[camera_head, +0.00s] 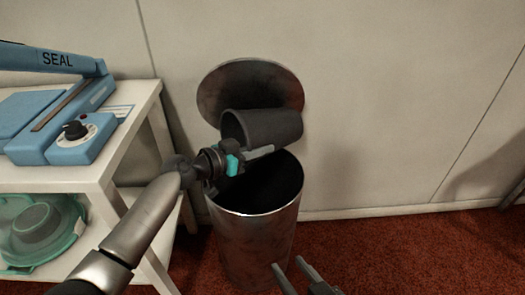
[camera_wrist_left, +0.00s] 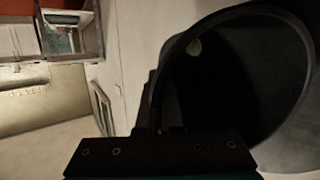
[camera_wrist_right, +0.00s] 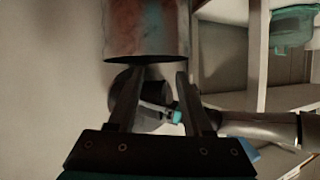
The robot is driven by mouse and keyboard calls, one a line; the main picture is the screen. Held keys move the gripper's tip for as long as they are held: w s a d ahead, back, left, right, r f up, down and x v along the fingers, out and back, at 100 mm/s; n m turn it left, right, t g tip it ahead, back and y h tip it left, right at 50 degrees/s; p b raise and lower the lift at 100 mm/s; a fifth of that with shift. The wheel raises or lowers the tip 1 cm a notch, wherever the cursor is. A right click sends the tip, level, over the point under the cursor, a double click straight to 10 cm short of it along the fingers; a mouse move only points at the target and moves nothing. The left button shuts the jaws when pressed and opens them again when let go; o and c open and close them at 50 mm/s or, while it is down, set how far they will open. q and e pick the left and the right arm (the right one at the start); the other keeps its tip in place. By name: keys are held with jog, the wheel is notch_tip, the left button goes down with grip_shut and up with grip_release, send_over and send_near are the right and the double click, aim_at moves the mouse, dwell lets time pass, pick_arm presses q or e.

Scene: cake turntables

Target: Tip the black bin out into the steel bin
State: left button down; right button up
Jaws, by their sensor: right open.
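The black bin (camera_head: 270,127) is tipped on its side above the steel bin (camera_head: 255,240), its mouth toward the left in the head view. My left gripper (camera_head: 258,153) is shut on the black bin near its rim. The left wrist view looks into the black bin (camera_wrist_left: 235,85), where a small pale thing (camera_wrist_left: 194,47) shows. The steel bin stands upright, its round lid (camera_head: 235,88) raised at the back; its dark inside cannot be made out. My right gripper (camera_head: 291,277) is open and empty, low in front of the steel bin; its fingers show in the right wrist view (camera_wrist_right: 161,75).
A white shelf unit (camera_head: 130,130) stands to the left, with a blue sealing machine (camera_head: 75,125) on top and a teal see-through container (camera_head: 40,230) below. A pale wall (camera_head: 390,90) is close behind the bin. Red carpet (camera_head: 420,250) lies clear on the right.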

pick_arm(q)
jog(key=shift+f+b, duration=0.2)
jog(key=shift+b, duration=0.3)
jog(key=shift+a+f+h+b, duration=0.15)
jog(key=shift+h+b, duration=0.15)
jog(key=shift+b, duration=0.25)
jog(key=shift+s+t, duration=0.15)
jog(key=shift+t, duration=0.15)
jog(key=a+t+h, duration=0.1)
jog(key=s+a+t+h, duration=0.1)
jog(key=h, duration=0.1)
jog(key=shift+s+a+n, duration=0.1)
jog(key=shift+a+n, duration=0.05)
jog(key=shift+n, duration=0.15)
jog(key=t+h, duration=0.1)
jog(key=s+a+t+h, duration=0.1)
jog(key=a+h, duration=0.1)
jog(key=shift+s+a+r+n+t, duration=0.15)
jog(key=shift+s+r+n+t, duration=0.15)
jog(key=shift+t, duration=0.1)
pick_arm(e)
jog(key=a+r+t, duration=0.1)
jog(key=t, duration=0.1)
jog(key=s+a+r+t+y, duration=0.1)
jog(key=t, duration=0.1)
jog(key=shift+s+a+r+m+y, duration=0.1)
jog(key=shift+a+r+m+y, duration=0.2)
jog(key=shift+m, duration=0.1)
